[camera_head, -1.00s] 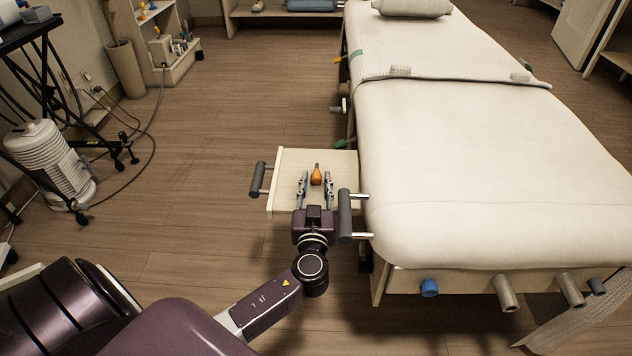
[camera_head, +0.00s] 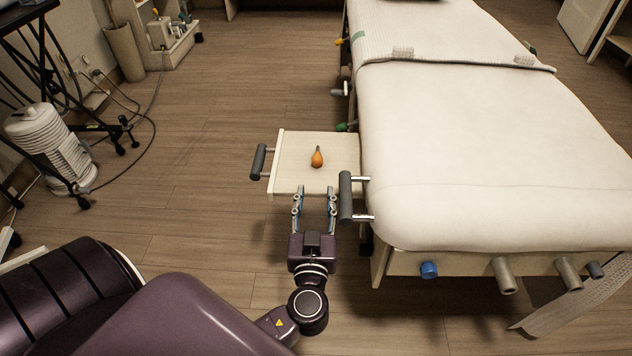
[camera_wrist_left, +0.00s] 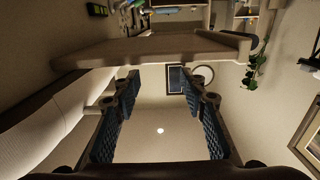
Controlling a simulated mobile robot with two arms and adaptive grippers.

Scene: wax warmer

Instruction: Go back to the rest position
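My left gripper (camera_head: 314,199) is open and empty in the head view, at the near edge of a pale side board (camera_head: 292,178). An orange, pear-shaped object (camera_head: 317,157) with a dark tip sits on that board, beyond the fingertips and apart from them. In the left wrist view the two finger pads of the gripper (camera_wrist_left: 158,85) stand wide apart with nothing between them. The board's edge (camera_wrist_left: 170,47) crosses above them there. My right gripper is not in view.
The padded bed (camera_head: 480,150) stands right of the board. Grey handles flank the board, one at left (camera_head: 258,161) and one at right (camera_head: 345,196). A white ribbed canister (camera_head: 45,145) and a black stand are at far left. The floor between is clear.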

